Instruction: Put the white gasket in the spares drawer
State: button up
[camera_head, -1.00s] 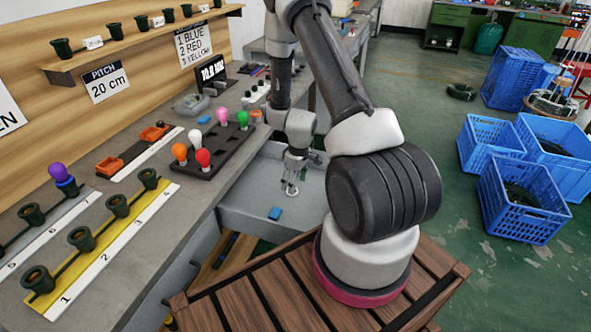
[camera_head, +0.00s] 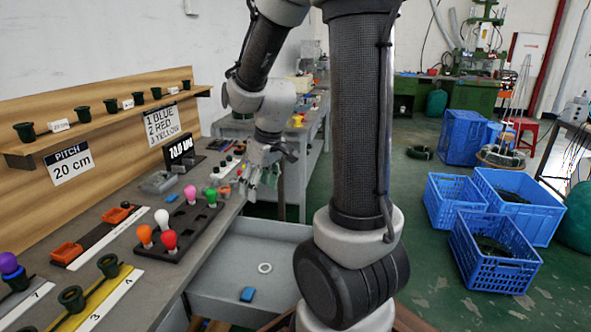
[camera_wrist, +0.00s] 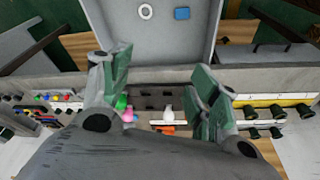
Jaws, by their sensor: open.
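The white gasket (camera_head: 264,267) is a small ring lying flat on the floor of the open grey drawer (camera_head: 225,277). It also shows near the top of the wrist view (camera_wrist: 145,11), with clear drawer floor around it. My gripper (camera_head: 258,183) is above and behind the drawer, near the bench edge, apart from the gasket. In the wrist view my gripper (camera_wrist: 160,80) has its two green-padded fingers spread wide with nothing between them.
A blue block (camera_head: 248,294) lies in the drawer near the gasket. On the bench beside the drawer stands a dark rack (camera_head: 178,236) with several coloured bulb-shaped pieces. Blue crates (camera_head: 492,250) stand on the floor to the right.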

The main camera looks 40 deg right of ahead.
jog(key=s+r+m, duration=0.1)
jog(key=s+r, duration=0.5)
jog(key=s, duration=0.2)
jog(key=s+a+r+m+t+h, duration=0.1)
jog(key=s+r+m, duration=0.1)
jog(key=s+r, duration=0.4)
jog(key=s, duration=0.3)
jog(key=shift+t, duration=0.3)
